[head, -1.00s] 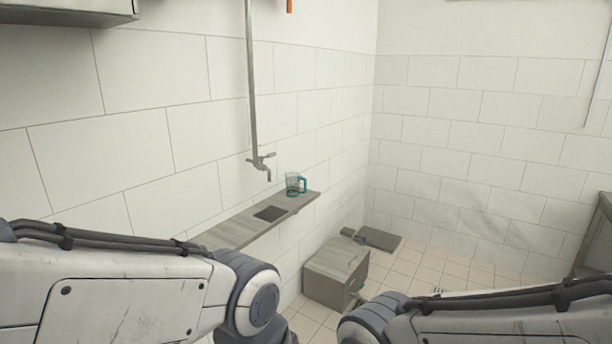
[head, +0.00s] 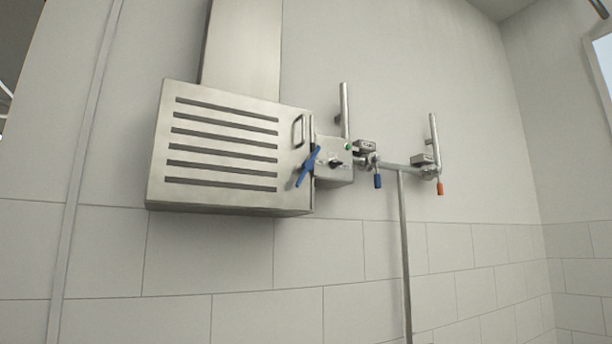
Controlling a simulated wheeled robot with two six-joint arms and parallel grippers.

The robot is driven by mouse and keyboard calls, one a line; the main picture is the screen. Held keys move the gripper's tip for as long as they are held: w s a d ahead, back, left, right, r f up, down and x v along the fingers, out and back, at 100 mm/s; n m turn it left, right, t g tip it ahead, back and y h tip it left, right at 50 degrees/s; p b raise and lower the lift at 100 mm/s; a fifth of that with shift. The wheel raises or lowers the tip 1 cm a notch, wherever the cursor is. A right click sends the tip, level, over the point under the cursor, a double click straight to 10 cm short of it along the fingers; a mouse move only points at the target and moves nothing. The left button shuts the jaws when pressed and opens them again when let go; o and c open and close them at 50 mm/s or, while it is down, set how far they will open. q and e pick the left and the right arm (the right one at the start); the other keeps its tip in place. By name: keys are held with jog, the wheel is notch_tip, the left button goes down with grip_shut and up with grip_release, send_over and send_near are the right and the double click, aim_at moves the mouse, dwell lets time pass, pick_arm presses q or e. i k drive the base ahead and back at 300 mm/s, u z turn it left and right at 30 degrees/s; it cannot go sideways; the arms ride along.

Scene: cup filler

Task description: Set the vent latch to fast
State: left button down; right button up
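A louvred metal vent box (head: 230,152) is mounted on the wall left of centre. A blue lever (head: 307,167) sits at its right edge, tilted with its top end to the right. Beside it is a small grey control box (head: 341,178) with a dark knob (head: 335,162) and a green light or button (head: 348,147). Any markings on the control box are too small to read, so I cannot tell which setting is chosen. Neither of my grippers is in view.
A metal duct (head: 240,48) rises from the vent box. To the right, pipes carry a blue-handled valve (head: 377,181) and an orange-handled valve (head: 440,188). A vertical pipe (head: 405,260) runs down the tiled wall. Nothing stands in front of the vent.

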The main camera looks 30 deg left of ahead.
aim_at(303, 167)
jog(key=z, duration=0.4)
jog(key=i, duration=1.15)
jog(key=u, duration=0.6)
